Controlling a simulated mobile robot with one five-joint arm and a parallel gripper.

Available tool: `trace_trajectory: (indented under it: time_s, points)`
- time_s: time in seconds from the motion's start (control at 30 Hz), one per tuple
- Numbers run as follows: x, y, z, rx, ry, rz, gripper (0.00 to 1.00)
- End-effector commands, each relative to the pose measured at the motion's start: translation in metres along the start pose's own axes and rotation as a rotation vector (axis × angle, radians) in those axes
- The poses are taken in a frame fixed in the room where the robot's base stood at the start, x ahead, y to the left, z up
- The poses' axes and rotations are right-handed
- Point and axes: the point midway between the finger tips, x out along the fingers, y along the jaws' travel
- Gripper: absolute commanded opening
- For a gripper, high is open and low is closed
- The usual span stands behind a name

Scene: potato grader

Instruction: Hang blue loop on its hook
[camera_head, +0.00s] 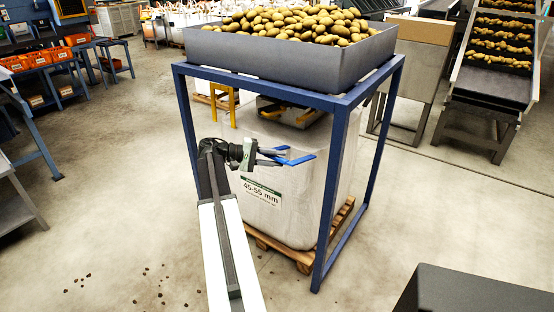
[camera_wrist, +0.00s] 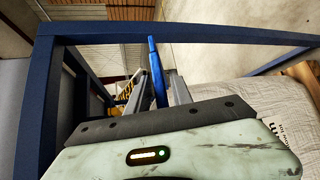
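The blue loop (camera_head: 295,160) is a flat blue strap at the upper front of the big white bag (camera_head: 315,190). My gripper (camera_head: 277,156) is at the bag's top edge, with its fingers at the loop. In the wrist view the blue loop (camera_wrist: 158,72) stands between the two grey fingertips of my gripper (camera_wrist: 159,78), which close in on both its sides. Part of the strap sticks out beyond the fingertips. Its lower end is hidden behind my gripper's body. I cannot make out for certain which part is the loop's hook.
A blue steel frame (camera_head: 335,190) surrounds the bag and carries a grey hopper (camera_head: 280,55) full of potatoes. Yellow-orange parts (camera_head: 300,118) show under the hopper. The bag stands on a wooden pallet (camera_head: 275,246). A dark box (camera_head: 470,295) is at lower right. The floor at left is mostly clear.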

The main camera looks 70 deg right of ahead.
Motion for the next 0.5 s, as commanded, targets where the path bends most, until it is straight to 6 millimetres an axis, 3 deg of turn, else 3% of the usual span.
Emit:
trace_trajectory:
  time_s: [0.03,0.07,0.1,0.5]
  points:
    - [0.0001,0.0000,0.0000,0.000,0.000,0.000,0.10]
    - [0.0001,0.0000,0.0000,0.000,0.000,0.000,0.01]
    - [0.0001,0.0000,0.0001,0.000,0.000,0.000,0.00]
    - [0.0005,-0.0001,0.0001,0.000,-0.001,-0.001,0.00]
